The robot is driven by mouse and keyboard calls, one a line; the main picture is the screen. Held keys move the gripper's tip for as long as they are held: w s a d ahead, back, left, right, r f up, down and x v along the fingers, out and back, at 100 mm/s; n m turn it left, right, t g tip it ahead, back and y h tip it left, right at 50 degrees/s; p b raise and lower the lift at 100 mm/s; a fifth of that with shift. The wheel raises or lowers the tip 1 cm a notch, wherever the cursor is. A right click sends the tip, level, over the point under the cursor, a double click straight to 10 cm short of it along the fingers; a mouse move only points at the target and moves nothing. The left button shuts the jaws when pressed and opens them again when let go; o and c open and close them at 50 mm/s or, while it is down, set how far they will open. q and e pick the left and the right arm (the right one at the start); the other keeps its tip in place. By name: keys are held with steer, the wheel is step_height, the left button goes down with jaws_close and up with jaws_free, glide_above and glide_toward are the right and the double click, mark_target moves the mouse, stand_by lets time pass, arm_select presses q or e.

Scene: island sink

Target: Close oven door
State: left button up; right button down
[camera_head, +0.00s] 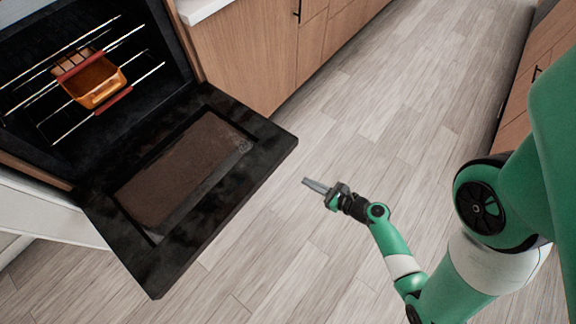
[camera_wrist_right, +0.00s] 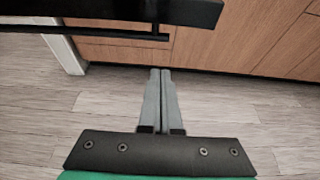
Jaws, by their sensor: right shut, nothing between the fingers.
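The black oven door (camera_head: 252,130) hangs wide open, folded down about level in front of the oven (camera_head: 55,160). Its brown glass panel faces up. An orange dish (camera_head: 92,82) with red handles sits on the wire rack inside. My right gripper (camera_head: 305,181) is shut and empty, just off the outer right edge of the door and apart from it. In the right wrist view its two fingers (camera_wrist_right: 160,72) are together, and the dark door edge with its handle bar (camera_wrist_right: 110,32) crosses the top left. My left gripper is out of view.
Wooden cabinets (camera_head: 240,45) stand beside the oven under a white counter (camera_head: 198,8). More cabinets (camera_head: 545,60) line the far right. The plank floor (camera_head: 370,110) between them is clear.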

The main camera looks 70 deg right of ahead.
steer(key=b+x, duration=0.2)
steer(key=x, duration=0.8)
steer(key=shift+r+p, duration=1.4)
steer(key=shift+r, duration=0.75)
steer(key=shift+s, duration=0.1)
